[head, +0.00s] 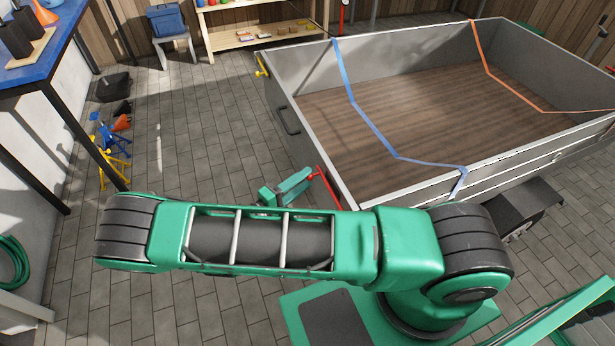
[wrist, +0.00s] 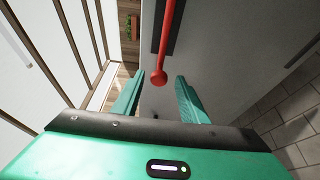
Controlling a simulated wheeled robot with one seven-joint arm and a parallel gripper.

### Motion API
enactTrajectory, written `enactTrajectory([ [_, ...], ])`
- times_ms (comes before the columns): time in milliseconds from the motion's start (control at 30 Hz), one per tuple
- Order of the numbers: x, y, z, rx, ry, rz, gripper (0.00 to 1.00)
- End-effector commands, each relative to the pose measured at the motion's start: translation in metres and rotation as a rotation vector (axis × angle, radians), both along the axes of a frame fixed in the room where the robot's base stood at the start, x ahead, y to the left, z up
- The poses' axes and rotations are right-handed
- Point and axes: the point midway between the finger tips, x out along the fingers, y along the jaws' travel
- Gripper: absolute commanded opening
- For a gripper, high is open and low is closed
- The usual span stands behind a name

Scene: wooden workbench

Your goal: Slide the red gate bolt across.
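The red gate bolt (wrist: 169,40) shows in the wrist view as a red rod ending in a round knob, against a dark plate on a pale grey panel. In the head view the red bolt (head: 326,187) is at the near corner of the grey trailer (head: 290,118), partly hidden by my arm. My gripper (wrist: 160,78) is open, with a green finger on each side of the knob and gaps on both sides. I cannot tell whether the knob is between the fingertips or just beyond them. In the head view my gripper (head: 298,184) is just left of the bolt.
A yellow latch (head: 262,67) is at the trailer's far left corner, and a dark handle (head: 285,118) is on its end panel. Blue (head: 368,125) and orange straps cross the trailer. A blue bench (head: 45,45) stands at left. The paved floor between is mostly free.

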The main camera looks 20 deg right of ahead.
Motion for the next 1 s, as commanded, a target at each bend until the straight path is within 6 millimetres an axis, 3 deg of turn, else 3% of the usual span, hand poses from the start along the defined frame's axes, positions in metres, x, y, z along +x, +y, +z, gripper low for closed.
enactTrajectory([
  [200, -0.015, 0.041, -0.001, 0.001, -0.001, 0.005, 0.39],
  [400, -0.026, 0.066, -0.001, 0.001, 0.0, 0.004, 0.39],
  [1000, -0.03, 0.075, -0.001, 0.001, 0.001, 0.001, 0.39],
])
